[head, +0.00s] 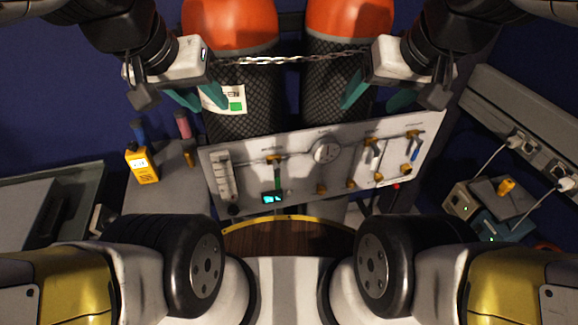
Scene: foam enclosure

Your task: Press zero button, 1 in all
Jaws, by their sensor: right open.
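A yellow handheld device (142,166) with a lit screen stands on a grey surface at the left. A small dark module with a cyan display (273,198) sits at the lower left part of the grey instrument panel (300,180). I cannot make out which control is the zero button; any button is too small to tell. My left gripper (200,102) has teal fingers apart, empty, above and to the right of the yellow device in the picture. My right gripper (371,102) is open and empty in front of the right cylinder.
Two orange-topped cylinders (232,25) (348,20) stand behind the panel, with a chain (290,58) across them. The panel carries a gauge (326,149), a flow tube (225,178) and several valves. Boxes with cables (502,195) are at the right.

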